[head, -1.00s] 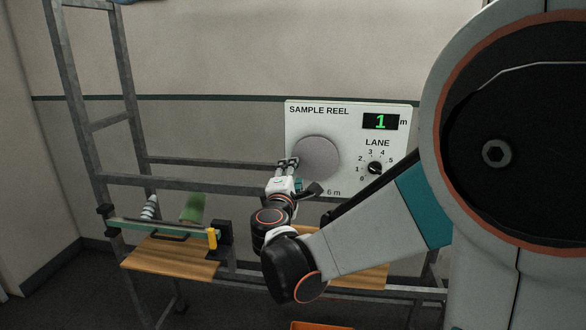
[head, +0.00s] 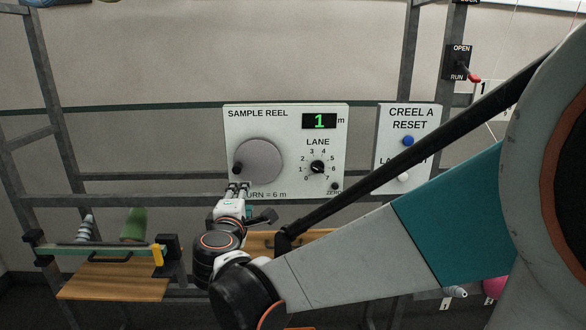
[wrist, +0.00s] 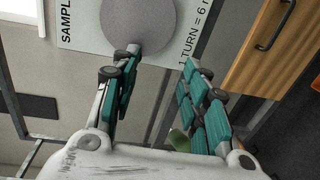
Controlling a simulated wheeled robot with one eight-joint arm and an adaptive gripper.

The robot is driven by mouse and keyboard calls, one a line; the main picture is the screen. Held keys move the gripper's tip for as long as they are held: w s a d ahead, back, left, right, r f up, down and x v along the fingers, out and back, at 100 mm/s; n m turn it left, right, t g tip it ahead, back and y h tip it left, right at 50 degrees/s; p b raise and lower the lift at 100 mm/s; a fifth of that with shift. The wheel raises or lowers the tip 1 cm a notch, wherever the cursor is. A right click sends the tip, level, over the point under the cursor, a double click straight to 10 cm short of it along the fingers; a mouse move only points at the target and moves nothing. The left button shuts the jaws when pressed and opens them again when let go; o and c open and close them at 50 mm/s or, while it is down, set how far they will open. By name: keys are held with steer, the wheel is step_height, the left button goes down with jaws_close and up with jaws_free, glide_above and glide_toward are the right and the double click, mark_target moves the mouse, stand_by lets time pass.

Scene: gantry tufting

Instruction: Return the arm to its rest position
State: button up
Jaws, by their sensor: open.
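My arm reaches in from the right of the head view. My gripper (head: 238,187) is in front of the lower edge of the white sample reel panel (head: 285,190). In the wrist view my gripper (wrist: 170,85) has its two teal-padded fingers spread apart with nothing between them. The grey reel disc (head: 262,160) with its dark crank knob (head: 238,168) is just above the fingertips in the head view. I cannot tell whether a fingertip touches the panel or disc. The display (head: 319,121) reads 1 m.
Right of the reel panel is a CREEL A RESET panel (head: 403,160) with a blue button. An OPEN/RUN lever switch (head: 457,63) is at upper right. A wooden shelf (head: 115,282) with cones and a yellow-ended bar stands lower left. Grey metal frame rails (head: 120,200) cross behind.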

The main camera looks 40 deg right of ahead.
steer(key=s+a+f+m+g+y+b, duration=0.1)
steer(key=s+f+m+g+y+b, duration=0.25)
steer(key=s+f+m, duration=0.6)
steer(key=s+a+f+m+g+y+b, duration=0.1)
steer(key=s+a+f+y, duration=0.2)
steer(key=s, duration=0.3)
steer(key=s+a+f+g+y+b, duration=0.1)
steer(key=s+a+f+g+y, duration=0.1)
steer(key=s+a, duration=0.4)
steer(key=shift+s+f+m+y, duration=0.4)
steer(key=shift+f+y, duration=0.25)
steer(key=shift+f, duration=0.2)
steer(key=shift+a, duration=0.1)
